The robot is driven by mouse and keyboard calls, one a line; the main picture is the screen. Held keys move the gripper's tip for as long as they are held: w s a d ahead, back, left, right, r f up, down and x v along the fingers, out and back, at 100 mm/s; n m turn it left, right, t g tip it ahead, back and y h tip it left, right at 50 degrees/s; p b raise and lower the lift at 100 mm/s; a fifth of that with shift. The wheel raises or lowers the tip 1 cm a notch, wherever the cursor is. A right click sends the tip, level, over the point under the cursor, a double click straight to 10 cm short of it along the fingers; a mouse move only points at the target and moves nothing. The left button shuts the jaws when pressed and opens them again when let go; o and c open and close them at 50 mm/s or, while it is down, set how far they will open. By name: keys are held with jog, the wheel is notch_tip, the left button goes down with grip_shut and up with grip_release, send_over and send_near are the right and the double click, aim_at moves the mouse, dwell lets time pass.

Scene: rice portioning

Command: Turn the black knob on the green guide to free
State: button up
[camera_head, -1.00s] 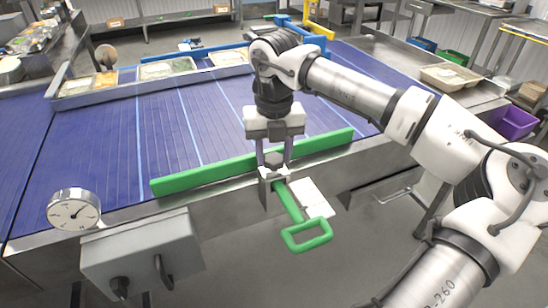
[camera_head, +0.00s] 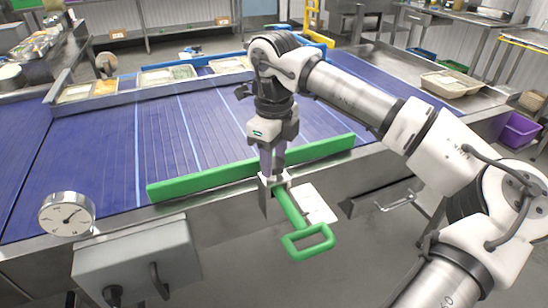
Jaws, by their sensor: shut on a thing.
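The green guide (camera_head: 210,180) is a long bar along the near edge of the blue belt. A green rod with a loop handle (camera_head: 308,241) sticks out toward me from a metal bracket (camera_head: 266,199) at the guide. My gripper (camera_head: 272,175) points down onto the top of this bracket, with its fingers shut around the black knob there. The fingers now hide nearly all of the knob, so its pointing direction cannot be read. A white label plate (camera_head: 316,204) lies beside the rod; its print is too small to read.
A round dial gauge (camera_head: 67,214) and a grey control box (camera_head: 138,262) with black controls stand at the front left. Trays (camera_head: 168,75) of food line the far side of the belt. A tray (camera_head: 450,83) sits on the right-hand table.

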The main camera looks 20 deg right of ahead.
aim_at(274, 162)
jog(key=shift+n, duration=0.9)
jog(key=o, duration=1)
jog(key=shift+r, duration=0.1)
notch_tip(274, 162, up, 14)
jog(key=shift+f, duration=0.15)
jog(key=shift+f, duration=0.1)
